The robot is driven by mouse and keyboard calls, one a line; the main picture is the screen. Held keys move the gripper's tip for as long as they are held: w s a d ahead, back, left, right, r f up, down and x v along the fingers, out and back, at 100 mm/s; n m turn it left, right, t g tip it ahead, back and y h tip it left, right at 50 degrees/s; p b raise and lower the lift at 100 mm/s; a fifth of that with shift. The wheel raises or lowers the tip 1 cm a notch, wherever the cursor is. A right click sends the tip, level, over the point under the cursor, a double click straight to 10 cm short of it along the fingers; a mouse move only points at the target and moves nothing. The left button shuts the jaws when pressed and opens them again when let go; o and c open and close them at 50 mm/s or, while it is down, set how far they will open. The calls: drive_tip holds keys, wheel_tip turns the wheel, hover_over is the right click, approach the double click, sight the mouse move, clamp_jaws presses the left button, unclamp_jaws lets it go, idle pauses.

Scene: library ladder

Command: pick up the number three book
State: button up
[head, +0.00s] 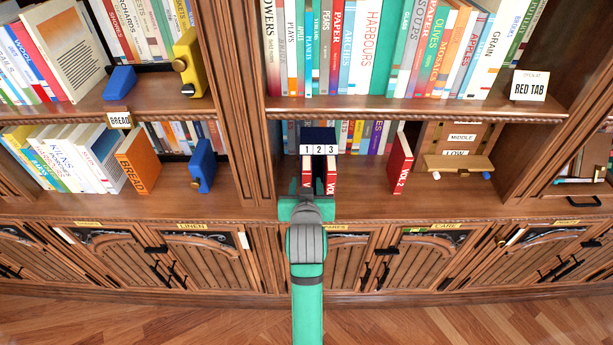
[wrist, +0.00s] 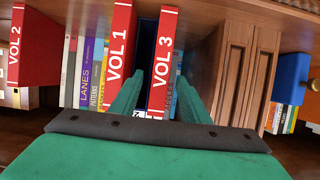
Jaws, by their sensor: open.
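The number three book is red with white "VOL 3" on its spine (wrist: 164,45), upright in the middle of the wrist view. In the head view it is the left red book (head: 306,172), partly hidden by my arm. My gripper (wrist: 161,78) is open, one finger on each side of the spine; I cannot tell whether either touches it. In the head view my gripper (head: 306,205) is at the shelf's front edge. The VOL 1 book (wrist: 119,45) stands beside it across a narrow dark gap; one finger is at that gap.
A wooden upright (wrist: 240,70) is beyond VOL 3. The shelf above (head: 400,104) limits height.

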drive_tip(key=shift+x, duration=1.45)
drive_tip(key=shift+c, duration=0.3)
clamp_jaws()
drive_tip(key=shift+r, duration=0.2)
